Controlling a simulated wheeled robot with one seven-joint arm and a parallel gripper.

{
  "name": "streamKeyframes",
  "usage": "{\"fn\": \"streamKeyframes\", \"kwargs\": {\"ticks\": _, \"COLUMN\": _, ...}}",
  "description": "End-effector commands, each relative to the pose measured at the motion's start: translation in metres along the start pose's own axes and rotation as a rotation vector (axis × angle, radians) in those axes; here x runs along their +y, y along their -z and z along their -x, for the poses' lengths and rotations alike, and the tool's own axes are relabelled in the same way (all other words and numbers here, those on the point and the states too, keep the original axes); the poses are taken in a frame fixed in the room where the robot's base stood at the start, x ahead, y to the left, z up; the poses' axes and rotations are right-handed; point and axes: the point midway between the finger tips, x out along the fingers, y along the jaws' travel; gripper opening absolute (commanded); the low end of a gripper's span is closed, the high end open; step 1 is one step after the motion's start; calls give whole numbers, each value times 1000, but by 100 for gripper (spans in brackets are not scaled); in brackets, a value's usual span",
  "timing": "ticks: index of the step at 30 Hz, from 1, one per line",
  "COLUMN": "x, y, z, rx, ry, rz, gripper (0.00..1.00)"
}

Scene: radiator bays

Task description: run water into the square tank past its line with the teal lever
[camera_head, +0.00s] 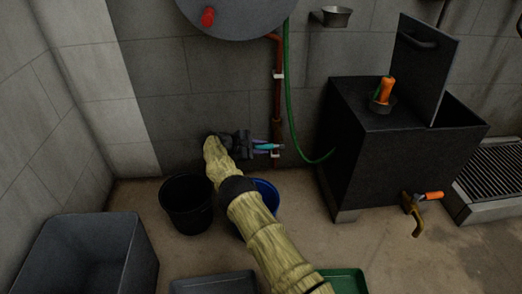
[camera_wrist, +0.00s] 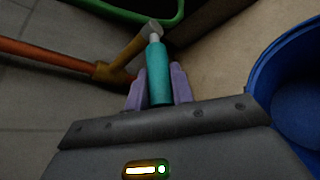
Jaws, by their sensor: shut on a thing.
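The teal lever (camera_head: 264,147) sits on a brass valve on the red-brown wall pipe, low on the back wall. In the wrist view the teal lever (camera_wrist: 157,75) lies between the two purple fingers of my gripper (camera_wrist: 158,90), with the brass valve (camera_wrist: 128,52) just beyond. In the head view my gripper (camera_head: 258,148) is shut on the lever. A grey square-sided tank (camera_head: 95,250) stands at the lower left and a black box tank (camera_head: 395,165) with its lid raised stands at the right. No fill line or water is clear in either.
A black bucket (camera_head: 187,212) and a partly hidden blue bucket (camera_head: 268,192) stand below my arm. A green hose (camera_head: 293,110) hangs from above toward the black tank. An orange-handled tap (camera_head: 418,205) is on the black tank's front. A green tray (camera_head: 345,280) lies in front.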

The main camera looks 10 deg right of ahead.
Motion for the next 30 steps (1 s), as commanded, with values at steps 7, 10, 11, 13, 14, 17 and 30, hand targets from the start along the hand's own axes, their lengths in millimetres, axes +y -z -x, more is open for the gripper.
{"fn": "streamKeyframes", "kwargs": {"ticks": 7, "x": -1, "y": 0, "z": -2, "rx": -6, "ry": 1, "rz": 4, "gripper": 0}}
{"fn": "streamKeyframes", "kwargs": {"ticks": 10, "x": -1, "y": 0, "z": -2, "rx": -6, "ry": 1, "rz": 4, "gripper": 0}}
{"fn": "streamKeyframes", "kwargs": {"ticks": 11, "x": -1, "y": 0, "z": -2, "rx": -6, "ry": 1, "rz": 4, "gripper": 29}}
{"fn": "streamKeyframes", "kwargs": {"ticks": 13, "x": -1, "y": 0, "z": -2, "rx": -6, "ry": 1, "rz": 3, "gripper": 43}}
{"fn": "streamKeyframes", "kwargs": {"ticks": 14, "x": -1, "y": 0, "z": -2, "rx": -5, "ry": 1, "rz": 3, "gripper": 45}}
{"fn": "streamKeyframes", "kwargs": {"ticks": 17, "x": -1, "y": 0, "z": -1, "rx": -4, "ry": 0, "rz": 3, "gripper": 45}}
{"fn": "streamKeyframes", "kwargs": {"ticks": 30, "x": 2, "y": -2, "z": 27, "rx": -1, "ry": -2, "rz": 3, "gripper": 45}}
